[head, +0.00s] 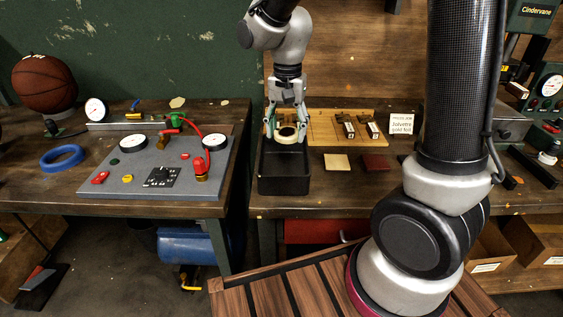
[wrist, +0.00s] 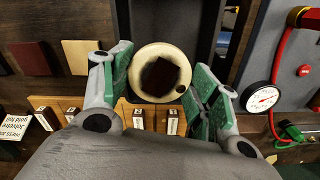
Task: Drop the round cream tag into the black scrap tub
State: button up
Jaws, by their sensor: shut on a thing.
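The round cream tag (wrist: 139,88) is a cream disc with a dark brown square patch and a small dark hole near its rim. My gripper (wrist: 160,80) is shut on it, one green-padded finger on each side. In the head view the tag (head: 280,138) hangs in my gripper (head: 285,130) over the far part of the black scrap tub (head: 284,186). The tub is an open rectangular box on the bench. In the wrist view the tub (wrist: 168,20) shows behind the tag. The tag hides part of the tub's inside.
A wooden board (head: 325,128) with metal stamps stands behind the tub. Cream (head: 336,161) and dark red (head: 375,162) leather squares lie to its right. A grey panel (head: 130,185) with gauges and a red hose lies to the left. A basketball (head: 44,83) sits farther left.

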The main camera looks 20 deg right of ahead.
jog(key=shift+f, duration=1.8)
jog(key=o, duration=1.1)
jog(key=shift+r, duration=0.1)
notch_tip(320, 180, up, 12)
jog(key=shift+f, duration=0.1)
